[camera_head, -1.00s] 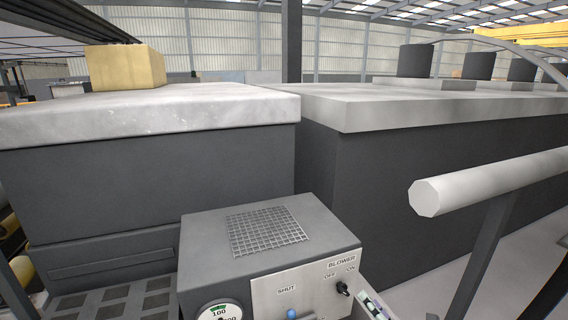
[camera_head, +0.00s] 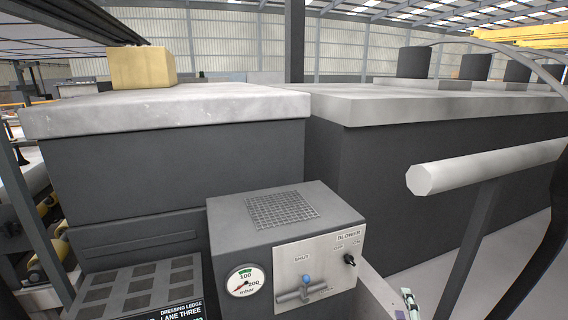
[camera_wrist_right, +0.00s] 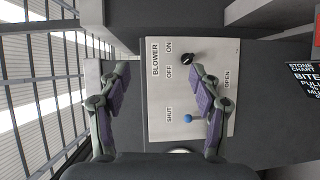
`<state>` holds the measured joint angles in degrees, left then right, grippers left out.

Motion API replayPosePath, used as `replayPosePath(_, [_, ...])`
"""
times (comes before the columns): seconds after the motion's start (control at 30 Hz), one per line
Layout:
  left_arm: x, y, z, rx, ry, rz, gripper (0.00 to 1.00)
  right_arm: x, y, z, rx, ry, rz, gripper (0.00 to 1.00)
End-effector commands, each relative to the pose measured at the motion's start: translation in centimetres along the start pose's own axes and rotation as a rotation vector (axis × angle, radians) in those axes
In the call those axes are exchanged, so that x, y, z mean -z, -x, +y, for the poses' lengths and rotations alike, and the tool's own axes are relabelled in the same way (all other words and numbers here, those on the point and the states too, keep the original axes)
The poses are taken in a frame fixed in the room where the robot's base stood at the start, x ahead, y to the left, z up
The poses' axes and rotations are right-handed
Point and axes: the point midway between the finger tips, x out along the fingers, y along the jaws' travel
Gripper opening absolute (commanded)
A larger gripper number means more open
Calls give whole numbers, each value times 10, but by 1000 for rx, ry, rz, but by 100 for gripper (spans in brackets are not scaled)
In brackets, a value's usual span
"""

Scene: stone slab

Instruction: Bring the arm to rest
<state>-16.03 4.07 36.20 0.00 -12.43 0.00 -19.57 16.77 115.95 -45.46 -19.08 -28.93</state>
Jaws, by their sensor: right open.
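My right gripper (camera_head: 408,299) shows only as a small part at the bottom right of the head view. In the right wrist view my right gripper (camera_wrist_right: 160,74) is open, its two purple-padded fingers wide apart with nothing between them but the panel behind. That pale panel (camera_wrist_right: 158,100) carries BLOWER, OFF, ON, SHUT and OPEN labels. Its black switch knob (camera_wrist_right: 187,58) and a blue knob (camera_wrist_right: 187,118) near SHUT are visible. I cannot tell the gap between the fingers and the panel. My left gripper is in neither view.
The grey control box (camera_head: 225,225) has a mesh top and a round gauge (camera_head: 244,281). Behind it stands a stone-topped block (camera_head: 180,108) with a yellowish block (camera_head: 143,67) on it. A thick pale rail (camera_head: 490,166) crosses at the right.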

Motion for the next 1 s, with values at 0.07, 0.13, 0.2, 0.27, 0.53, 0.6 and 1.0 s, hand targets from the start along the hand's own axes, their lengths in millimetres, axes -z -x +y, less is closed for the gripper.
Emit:
replayPosePath(0.07, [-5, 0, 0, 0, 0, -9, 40, -12, 13, -10, 77, -165, -94, 64])
replayPosePath(0.13, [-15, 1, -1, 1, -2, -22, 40, -22, 28, -25, 166, -329, -190, 64])
replayPosePath(0.2, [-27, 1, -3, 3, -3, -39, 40, -27, 49, -44, 269, -495, -288, 64])
replayPosePath(0.27, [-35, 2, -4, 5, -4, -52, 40, -27, 69, -59, 361, -625, -367, 64])
replayPosePath(0.53, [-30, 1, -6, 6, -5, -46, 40, 1, 162, -107, 743, -1012, -642, 64])
replayPosePath(0.6, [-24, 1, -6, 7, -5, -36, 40, 11, 186, -113, 833, -1073, -697, 64])
replayPosePath(1.0, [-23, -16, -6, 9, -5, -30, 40, 21, 201, -227, 1002, -1139, -823, 64])
